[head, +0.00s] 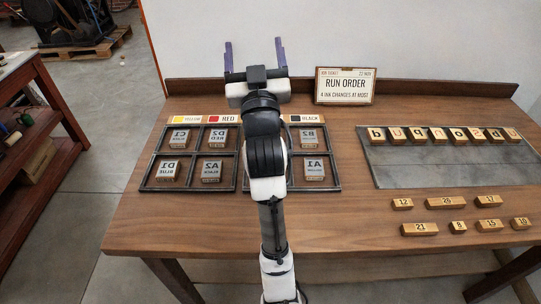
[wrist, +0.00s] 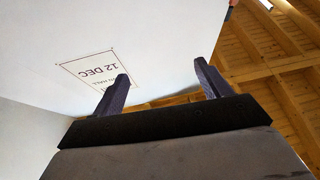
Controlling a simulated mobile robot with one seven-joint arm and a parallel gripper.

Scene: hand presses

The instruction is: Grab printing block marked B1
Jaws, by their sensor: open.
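I cannot make out a block marked B1 in either view. My arm covers the middle of the divided tray (head: 190,155). Blocks I can read there are C1 (head: 180,138) and D2 (head: 217,138) in the back row, D1 (head: 167,172) and A2 (head: 211,171) in front. Right of my arm, B2 (head: 309,139) lies behind A1 (head: 314,169). My gripper (head: 254,46) is open and empty, raised high with fingers pointing up, apart from all blocks. In the wrist view, the fingers (wrist: 161,70) frame wall and ceiling.
Yellow, red and black labels line the tray's back edge. A RUN ORDER sign (head: 345,86) stands at the back. A grey plate (head: 440,172) with letter blocks lies right, several numbered blocks (head: 446,202) in front of it.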

